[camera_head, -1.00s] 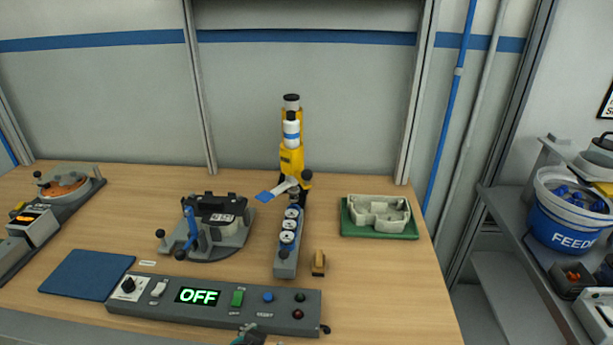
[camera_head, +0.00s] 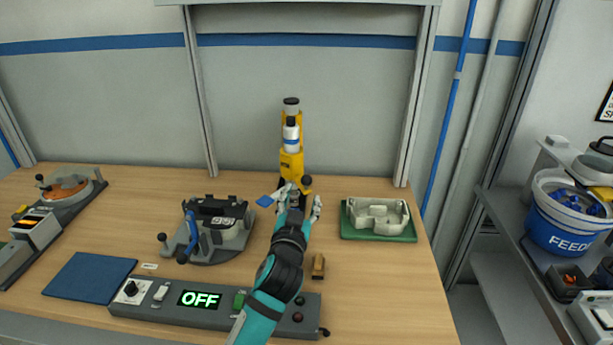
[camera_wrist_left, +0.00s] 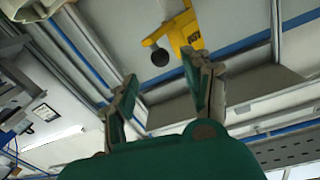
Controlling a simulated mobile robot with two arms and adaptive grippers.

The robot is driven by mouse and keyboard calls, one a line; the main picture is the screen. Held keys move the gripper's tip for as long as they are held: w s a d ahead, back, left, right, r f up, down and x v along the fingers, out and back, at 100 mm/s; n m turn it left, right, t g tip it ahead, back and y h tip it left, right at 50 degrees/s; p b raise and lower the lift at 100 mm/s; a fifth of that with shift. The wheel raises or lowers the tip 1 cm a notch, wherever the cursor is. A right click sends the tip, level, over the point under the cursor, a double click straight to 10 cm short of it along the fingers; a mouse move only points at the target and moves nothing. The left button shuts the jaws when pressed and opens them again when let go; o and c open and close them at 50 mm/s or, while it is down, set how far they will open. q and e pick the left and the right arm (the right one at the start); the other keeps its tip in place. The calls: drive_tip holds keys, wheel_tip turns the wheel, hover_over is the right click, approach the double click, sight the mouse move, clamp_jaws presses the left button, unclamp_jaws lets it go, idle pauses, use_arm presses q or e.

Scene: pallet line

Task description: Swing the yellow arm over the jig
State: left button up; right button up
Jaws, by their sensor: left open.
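The yellow arm (camera_head: 291,160) stands at the back of the table, with a white and black cylinder on it. In the left wrist view the yellow arm (camera_wrist_left: 182,33) ends near a black ball knob (camera_wrist_left: 160,57). My left gripper (camera_head: 298,198) is open just in front of the yellow arm's base, its fingers apart. In the left wrist view the open fingers (camera_wrist_left: 165,95) hold nothing, and the knob lies beyond their tips. A grey fixture with a blue handle, probably the jig (camera_head: 222,240), stands left of my arm. My right gripper is not in view.
A grey control box (camera_head: 165,312) showing OFF lies along the front edge. A green tray (camera_head: 381,236) with a pale casting sits to the right. A blue mat (camera_head: 88,277) lies at left. My left arm hides most of the grey gauge block.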

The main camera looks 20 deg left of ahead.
sight(305, 185)
use_arm(q)
drive_tip(key=w, duration=0.2)
drive_tip(key=w+a+p, duration=0.1)
drive_tip(key=w, duration=0.5)
drive_tip(key=shift+w+a, duration=0.1)
drive_tip(key=shift+a, duration=0.1)
drive_tip(key=c, duration=1)
clamp_jaws()
drive_tip(key=shift+w+f, duration=0.1)
drive_tip(key=shift+f, duration=0.15)
